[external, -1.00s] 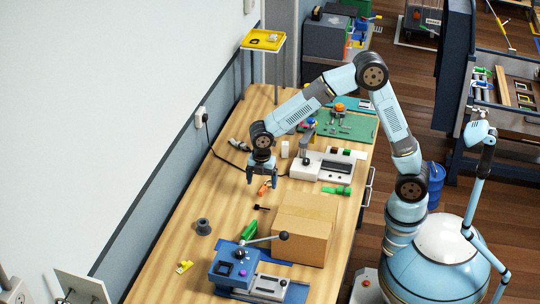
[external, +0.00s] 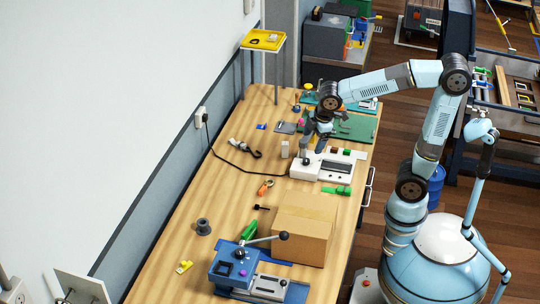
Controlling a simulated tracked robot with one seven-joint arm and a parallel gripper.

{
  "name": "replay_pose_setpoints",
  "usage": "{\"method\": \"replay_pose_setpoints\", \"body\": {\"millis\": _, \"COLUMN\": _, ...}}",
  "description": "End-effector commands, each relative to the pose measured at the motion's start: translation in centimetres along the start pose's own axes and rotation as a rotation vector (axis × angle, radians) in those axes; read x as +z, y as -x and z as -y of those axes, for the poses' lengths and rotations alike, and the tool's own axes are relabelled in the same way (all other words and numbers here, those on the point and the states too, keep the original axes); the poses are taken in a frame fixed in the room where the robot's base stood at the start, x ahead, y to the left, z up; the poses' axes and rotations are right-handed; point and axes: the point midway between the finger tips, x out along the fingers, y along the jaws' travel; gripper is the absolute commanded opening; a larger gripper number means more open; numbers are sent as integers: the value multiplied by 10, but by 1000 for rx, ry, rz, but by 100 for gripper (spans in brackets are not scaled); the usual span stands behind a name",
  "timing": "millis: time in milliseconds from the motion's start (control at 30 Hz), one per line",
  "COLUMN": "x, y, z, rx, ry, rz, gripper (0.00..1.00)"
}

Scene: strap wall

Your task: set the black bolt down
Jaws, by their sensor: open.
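In the external view, a small black T-shaped piece that looks like the black bolt (external: 262,207) lies on the wooden workbench (external: 185,215), just left of the cardboard box. Nothing holds it. My gripper (external: 309,138) is over the far part of the bench, beyond the bolt and up by the green mat. It is open, with no object visible in it. The fingertips are small and dark against the things behind them.
The cardboard box (external: 303,228) stands by the bolt. A blue lever machine (external: 240,265) is in front; a white machine (external: 325,167) is behind. The bench's left front is mostly clear.

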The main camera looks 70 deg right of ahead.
Motion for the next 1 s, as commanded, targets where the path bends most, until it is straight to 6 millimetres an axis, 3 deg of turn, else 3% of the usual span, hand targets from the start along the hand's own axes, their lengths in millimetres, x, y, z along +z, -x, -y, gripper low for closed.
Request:
{"method": "replay_pose_setpoints", "body": {"millis": 300, "x": 77, "y": 42, "z": 23, "rx": 46, "ry": -351, "rz": -103, "gripper": 89}}
{"method": "replay_pose_setpoints", "body": {"millis": 600, "x": 135, "y": 57, "z": 48, "rx": 40, "ry": -639, "rz": -207, "gripper": 89}}
{"method": "replay_pose_setpoints", "body": {"millis": 800, "x": 150, "y": 58, "z": 56, "rx": 30, "ry": -721, "rz": -236, "gripper": 89}}
{"method": "replay_pose_setpoints", "body": {"millis": 1000, "x": 151, "y": 58, "z": 57, "rx": 28, "ry": -730, "rz": -238, "gripper": 89}}
